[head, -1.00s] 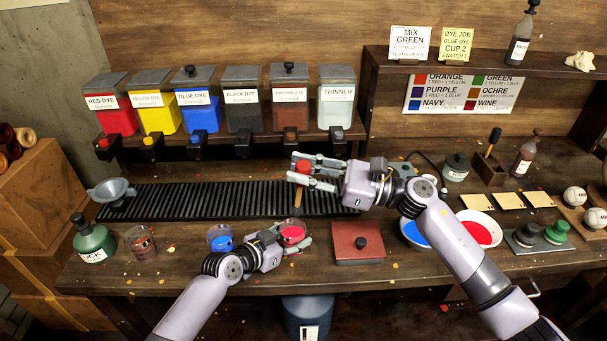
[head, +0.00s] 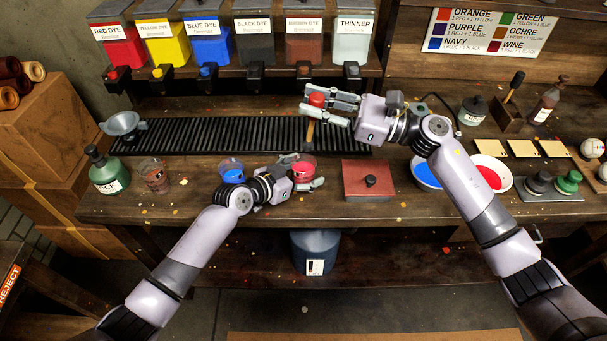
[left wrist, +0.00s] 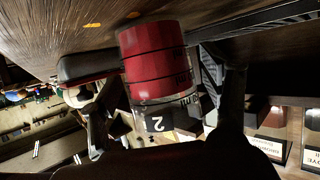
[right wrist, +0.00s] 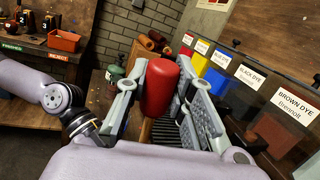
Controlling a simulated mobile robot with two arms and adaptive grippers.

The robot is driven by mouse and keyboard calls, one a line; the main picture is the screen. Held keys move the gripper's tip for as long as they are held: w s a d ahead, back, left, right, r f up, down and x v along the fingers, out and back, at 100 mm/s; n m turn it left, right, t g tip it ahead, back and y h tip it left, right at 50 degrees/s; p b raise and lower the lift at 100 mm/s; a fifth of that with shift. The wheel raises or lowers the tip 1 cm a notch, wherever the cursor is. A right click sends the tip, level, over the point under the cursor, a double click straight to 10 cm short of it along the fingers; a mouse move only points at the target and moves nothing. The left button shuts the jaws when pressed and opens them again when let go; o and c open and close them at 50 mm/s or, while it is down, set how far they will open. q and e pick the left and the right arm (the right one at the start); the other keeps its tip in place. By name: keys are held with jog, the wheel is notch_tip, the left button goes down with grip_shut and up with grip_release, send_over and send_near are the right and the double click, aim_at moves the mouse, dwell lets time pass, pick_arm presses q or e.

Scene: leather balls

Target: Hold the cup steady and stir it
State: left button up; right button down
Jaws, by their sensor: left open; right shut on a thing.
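A clear cup of red dye (head: 304,168) stands on the bench. In the left wrist view the cup (left wrist: 152,62) appears upside down, marked 2, between the fingers. My left gripper (head: 300,175) is open, with its fingers around the cup's sides; contact cannot be told. My right gripper (head: 332,106) is shut on a stirrer with a red handle (head: 316,99). The stirrer's wooden shaft (head: 309,133) hangs down behind and above the cup, outside it as far as I can see. The red handle (right wrist: 160,88) also shows between the fingers in the right wrist view.
A cup of blue dye (head: 231,170) stands just left of my left gripper. A brown-red lidded box (head: 366,192) is to the right, then blue (head: 424,172) and red (head: 491,173) bowls. A black slatted rack (head: 200,138) and dye dispensers (head: 212,48) line the back.

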pick_arm(q)
jog(key=v, duration=1.1)
jog(key=shift+s+a+r, duration=0.2)
jog(key=shift+s+a, duration=0.05)
jog(key=shift+s, duration=0.05)
